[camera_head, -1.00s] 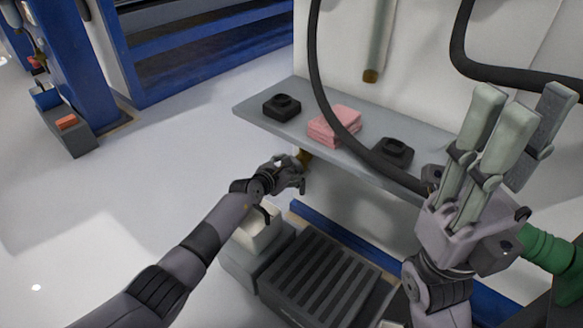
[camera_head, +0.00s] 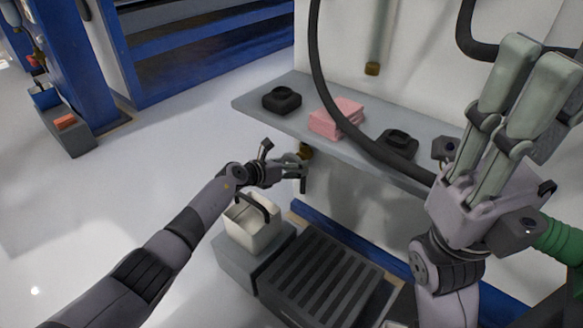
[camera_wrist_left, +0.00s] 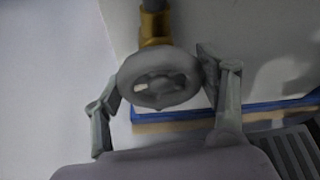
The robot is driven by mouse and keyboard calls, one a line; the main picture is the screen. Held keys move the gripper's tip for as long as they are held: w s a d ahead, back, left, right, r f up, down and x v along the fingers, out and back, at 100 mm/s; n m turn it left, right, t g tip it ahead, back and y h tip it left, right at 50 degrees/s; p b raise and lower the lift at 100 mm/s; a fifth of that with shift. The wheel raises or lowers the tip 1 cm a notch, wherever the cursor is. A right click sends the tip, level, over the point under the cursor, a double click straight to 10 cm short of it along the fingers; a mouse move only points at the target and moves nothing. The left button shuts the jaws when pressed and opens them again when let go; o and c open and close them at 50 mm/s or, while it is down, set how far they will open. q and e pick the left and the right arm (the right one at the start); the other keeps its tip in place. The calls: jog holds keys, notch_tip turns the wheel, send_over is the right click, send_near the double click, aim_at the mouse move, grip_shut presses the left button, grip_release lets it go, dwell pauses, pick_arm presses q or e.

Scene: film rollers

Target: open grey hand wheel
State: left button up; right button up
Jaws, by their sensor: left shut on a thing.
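The grey hand wheel (camera_wrist_left: 158,78) shows in the left wrist view, in front of a brass pipe fitting (camera_wrist_left: 155,24). My left gripper (camera_wrist_left: 162,82) has one finger on each side of the wheel and is shut on its rim. In the head view my left gripper (camera_head: 297,172) is at the brass fitting (camera_head: 305,151) under the shelf edge, and the wheel is mostly hidden by the fingers. My right gripper (camera_head: 512,115) is raised at the right, its fingers pointing up and apart, with nothing between them.
The grey shelf (camera_head: 252,108) holds a black part (camera_head: 282,99), pink cloths (camera_head: 334,116) and another black part (camera_head: 397,143). A black hose (camera_head: 318,75) hangs across it. Below stand a white bucket (camera_head: 252,232) and a ribbed dark platform (camera_head: 318,280).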

pick_arm(q)
jog(key=shift+n, duration=0.3)
dwell(0.4)
jog(key=o, duration=1.2)
jog(key=shift+c, duration=0.2)
jog(key=v, duration=1.2)
jog(key=shift+a, duration=0.15)
jog(key=shift+f, duration=0.1)
